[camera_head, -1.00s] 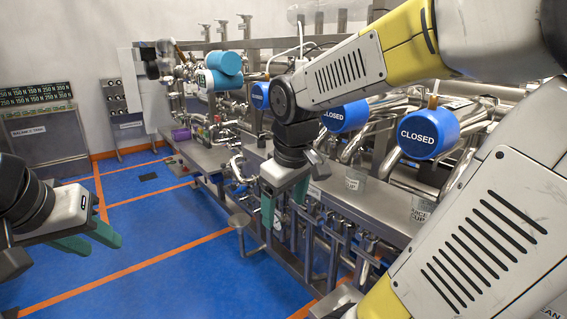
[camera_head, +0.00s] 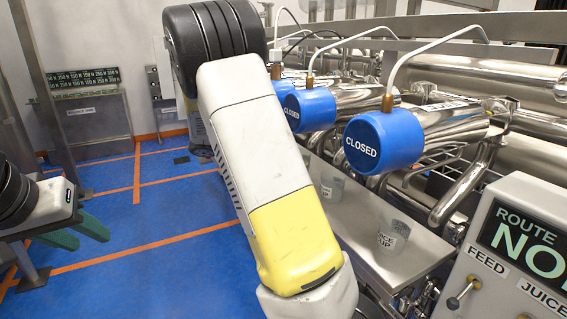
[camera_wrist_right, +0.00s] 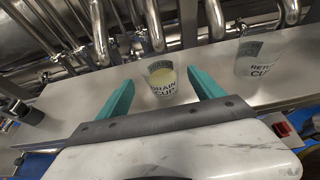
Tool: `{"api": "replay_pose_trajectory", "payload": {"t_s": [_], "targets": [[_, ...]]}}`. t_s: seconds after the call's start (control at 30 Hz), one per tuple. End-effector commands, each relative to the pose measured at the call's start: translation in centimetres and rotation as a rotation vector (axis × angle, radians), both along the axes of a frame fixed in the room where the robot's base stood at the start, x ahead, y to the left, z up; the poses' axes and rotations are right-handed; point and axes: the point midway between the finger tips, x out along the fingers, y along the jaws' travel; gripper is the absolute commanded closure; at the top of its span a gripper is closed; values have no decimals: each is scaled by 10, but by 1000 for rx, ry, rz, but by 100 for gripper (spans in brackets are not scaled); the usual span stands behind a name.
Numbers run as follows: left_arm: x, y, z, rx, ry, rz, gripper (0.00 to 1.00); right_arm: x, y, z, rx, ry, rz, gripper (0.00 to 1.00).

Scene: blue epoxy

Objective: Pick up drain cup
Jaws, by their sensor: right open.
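The drain cup (camera_wrist_right: 162,82) is a small clear cup with dark lettering and a pale yellowish patch inside. It stands upright on the steel ledge in the right wrist view. My right gripper (camera_wrist_right: 161,80) is open, its teal fingers on either side of the cup in the picture; I cannot tell whether the cup is between them in depth. In the head view, the farther cup on the ledge (camera_head: 331,189) appears to be the drain cup, and my right arm hides its gripper. My left gripper (camera_head: 86,238) is open and empty over the blue floor.
A second labelled cup (camera_wrist_right: 258,58) stands to the right of the drain cup; it also shows in the head view (camera_head: 393,237). Steel pipes and blue "CLOSED" caps (camera_head: 383,142) overhang the ledge (camera_head: 365,225). A route panel (camera_head: 515,250) stands at right.

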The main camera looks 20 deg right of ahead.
Motion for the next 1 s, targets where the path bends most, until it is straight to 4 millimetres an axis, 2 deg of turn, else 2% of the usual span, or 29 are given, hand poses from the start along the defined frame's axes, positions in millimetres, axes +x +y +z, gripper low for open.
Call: {"api": "replay_pose_trajectory", "payload": {"t_s": [0.37,0.6,0.9,0.93,1.0], "targets": [[0,0,0,0,0,0,64,2,-35,-16,-2,4,-2,23],[0,0,0,0,0,0,64,3,-66,-31,-2,2,-2,23],[0,0,0,0,0,0,64,4,-71,-33,-1,1,0,23],[0,0,0,0,0,0,64,4,-71,-33,-1,1,0,25],[0,0,0,0,0,0,64,4,-71,-34,-1,1,0,39]]}}
